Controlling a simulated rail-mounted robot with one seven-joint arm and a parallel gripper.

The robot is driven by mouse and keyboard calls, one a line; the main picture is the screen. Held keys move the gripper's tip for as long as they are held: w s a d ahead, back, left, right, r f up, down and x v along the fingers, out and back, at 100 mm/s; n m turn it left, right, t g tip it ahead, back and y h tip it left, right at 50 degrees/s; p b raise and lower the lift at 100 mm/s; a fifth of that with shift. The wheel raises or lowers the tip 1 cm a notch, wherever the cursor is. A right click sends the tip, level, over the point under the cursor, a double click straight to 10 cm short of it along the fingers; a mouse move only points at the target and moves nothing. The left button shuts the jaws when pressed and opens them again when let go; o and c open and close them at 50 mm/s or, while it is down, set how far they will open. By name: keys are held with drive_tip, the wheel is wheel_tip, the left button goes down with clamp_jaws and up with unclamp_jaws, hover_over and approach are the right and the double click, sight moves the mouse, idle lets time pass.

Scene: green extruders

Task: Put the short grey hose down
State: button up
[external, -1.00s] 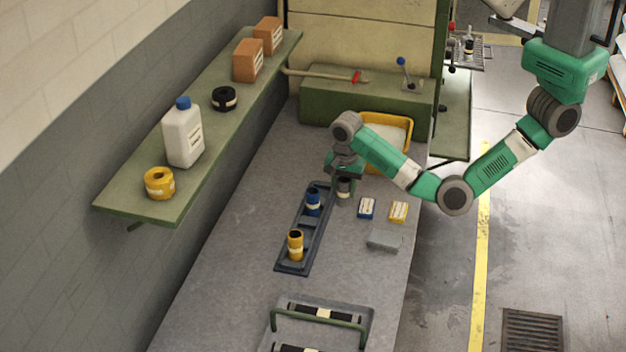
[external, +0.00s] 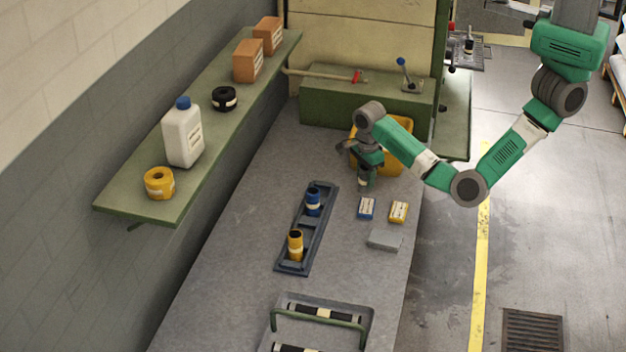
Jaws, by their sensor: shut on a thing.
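My gripper (external: 364,176) is over the bench, right of the far end of the dark rack (external: 306,240) and in front of the yellow bin. It is shut on the short grey hose (external: 364,182), which shows as a small upright piece below the fingers. The fingers and arm hide part of it, and I cannot tell whether its lower end touches the bench. The blue hose (external: 313,203) and the yellow hose (external: 295,246) stand upright in the rack.
The yellow bin (external: 406,127) is partly hidden behind my arm. A blue box (external: 366,208), a yellow box (external: 398,212) and a grey flat block (external: 384,240) lie right of the rack. A tray with a green handle (external: 319,318) is at the front. The bench left of the rack is clear.

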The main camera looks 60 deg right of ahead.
drive_tip(key=shift+w+a+f+b, duration=0.7)
drive_tip(key=shift+w+f, duration=0.1)
drive_tip(key=shift+w, duration=1.45)
drive_tip(key=shift+w+a+f+b, duration=0.65)
drive_tip(key=shift+w+f, duration=0.2)
drive_tip(key=shift+w, duration=1.45)
drive_tip(key=shift+w+a+f+b, duration=0.6)
drive_tip(key=shift+w+f+b, duration=0.15)
drive_tip(key=shift+w, duration=1.5)
drive_tip(key=o, duration=1)
drive_tip(key=shift+o, duration=0.2)
wheel_tip(320, 180, up, 12)
drive_tip(key=p, duration=0.2)
drive_tip(key=shift+p, duration=0.35)
drive_tip(key=shift+d+r, duration=0.1)
